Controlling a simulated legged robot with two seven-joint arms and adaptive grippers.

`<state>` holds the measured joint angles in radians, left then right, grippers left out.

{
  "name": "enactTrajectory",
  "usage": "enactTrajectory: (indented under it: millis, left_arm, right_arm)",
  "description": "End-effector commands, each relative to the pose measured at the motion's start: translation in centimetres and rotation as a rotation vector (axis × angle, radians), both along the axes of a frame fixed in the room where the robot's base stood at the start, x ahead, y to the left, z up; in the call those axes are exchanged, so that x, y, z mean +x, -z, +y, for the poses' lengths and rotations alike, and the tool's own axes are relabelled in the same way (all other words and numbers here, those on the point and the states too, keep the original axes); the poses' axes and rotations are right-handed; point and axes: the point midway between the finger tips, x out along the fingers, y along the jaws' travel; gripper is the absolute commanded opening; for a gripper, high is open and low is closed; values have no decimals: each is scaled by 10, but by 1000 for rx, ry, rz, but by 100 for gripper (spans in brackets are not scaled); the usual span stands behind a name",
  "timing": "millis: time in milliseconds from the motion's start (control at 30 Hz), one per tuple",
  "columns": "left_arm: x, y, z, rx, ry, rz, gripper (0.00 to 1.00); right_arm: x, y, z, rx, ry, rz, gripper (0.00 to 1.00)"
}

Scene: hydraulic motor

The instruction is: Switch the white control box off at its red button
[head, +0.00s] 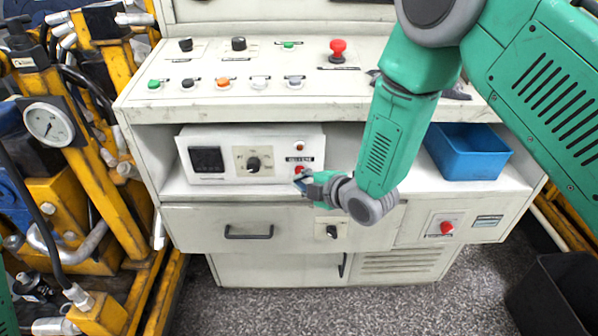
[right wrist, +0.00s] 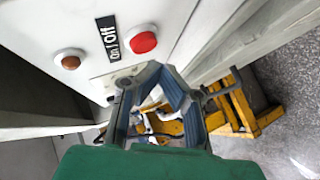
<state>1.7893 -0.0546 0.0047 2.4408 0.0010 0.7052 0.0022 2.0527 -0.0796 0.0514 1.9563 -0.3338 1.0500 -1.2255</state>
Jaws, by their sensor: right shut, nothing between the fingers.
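The white control box (head: 228,140) stands on the shelf of the console, with a dark display and a black knob on its front. Its red button (head: 299,169) sits at the lower right of that front, partly hidden by my gripper in the head view. In the right wrist view the red button (right wrist: 143,42) shows whole, beside the On/Off label (right wrist: 107,38). My right gripper (head: 303,181) is shut and empty, its fingertips close by the button. In the right wrist view the fingertips (right wrist: 160,70) appear just below the button; contact with the box cannot be told. My left gripper is not in view.
A blue bin (head: 467,165) stands on the shelf to the right. Another red button (head: 338,47) is on the console top, and one (head: 447,227) on the lower front. Yellow machinery with a gauge (head: 48,123) stands at the left. A drawer (head: 250,218) lies below the shelf.

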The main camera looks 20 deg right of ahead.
Motion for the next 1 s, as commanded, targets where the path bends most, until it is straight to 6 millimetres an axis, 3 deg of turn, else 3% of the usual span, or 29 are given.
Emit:
enactTrajectory:
  millis: [400,1000]
  left_arm:
    - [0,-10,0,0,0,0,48]
    - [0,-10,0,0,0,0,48]
  right_arm:
    - [-40,0,12,-1,-1,3,0]
    - [-49,6,10,13,17,30,0]
